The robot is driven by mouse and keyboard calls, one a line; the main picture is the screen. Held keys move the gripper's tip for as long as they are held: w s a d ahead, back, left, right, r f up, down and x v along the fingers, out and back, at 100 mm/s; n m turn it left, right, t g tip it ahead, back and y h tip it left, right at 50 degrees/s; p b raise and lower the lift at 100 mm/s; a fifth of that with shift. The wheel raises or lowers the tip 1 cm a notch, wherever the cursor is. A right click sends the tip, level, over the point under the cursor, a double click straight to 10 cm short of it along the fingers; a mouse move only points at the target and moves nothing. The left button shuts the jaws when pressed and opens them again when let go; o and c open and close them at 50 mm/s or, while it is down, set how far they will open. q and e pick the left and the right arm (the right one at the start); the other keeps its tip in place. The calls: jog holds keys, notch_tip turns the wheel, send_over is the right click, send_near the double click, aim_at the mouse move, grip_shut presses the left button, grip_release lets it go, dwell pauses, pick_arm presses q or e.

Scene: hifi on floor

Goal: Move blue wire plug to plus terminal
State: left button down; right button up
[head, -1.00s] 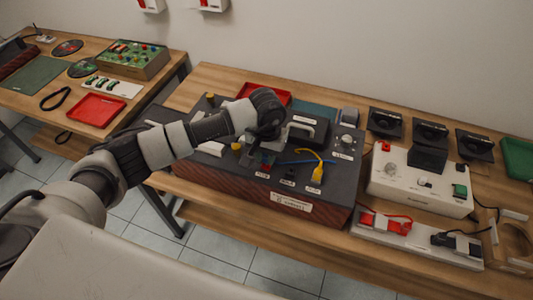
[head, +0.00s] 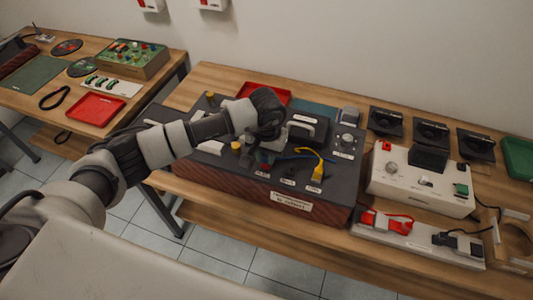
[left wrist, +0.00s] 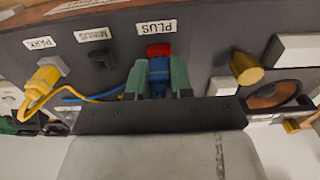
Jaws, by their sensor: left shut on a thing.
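My left gripper (left wrist: 160,82) is shut on the blue wire plug (left wrist: 159,70), with one greenish finger on each side of it. The plug lines up with the red plus terminal (left wrist: 159,49) under the PLUS label and meets it in the left wrist view. I cannot tell how deep it sits. The black minus terminal (left wrist: 99,60) is empty. A yellow plug (left wrist: 45,78) is at the PARK label. In the head view my left gripper (head: 262,152) is over the dark box (head: 225,170), its fingers partly hidden by the wrist. The blue wire (head: 290,157) runs right. My right gripper is not in view.
The yellow plug (head: 318,172) and a knob (head: 346,139) stand to the right on the box. A yellow post (left wrist: 246,68) is beside my gripper in the left wrist view. A white device (head: 420,182) is farther right on the bench. A red tray (head: 262,92) lies behind.

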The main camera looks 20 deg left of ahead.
pick_arm(q)
jog(key=shift+f+b, duration=0.1)
jog(key=shift+b, duration=0.25)
dwell(0.6)
jog(key=shift+f+b, duration=0.15)
jog(key=shift+b, duration=0.8)
dwell(2.5)
jog(key=c, duration=0.9)
grip_release()
jog(key=shift+r, duration=0.45)
notch_tip(320, 180, up, 10)
jog(key=b, duration=0.2)
jog(key=shift+f+b, duration=0.25)
jog(key=shift+b, duration=0.1)
jog(key=shift+r+p, duration=0.95)
jog(key=shift+r, duration=1.8)
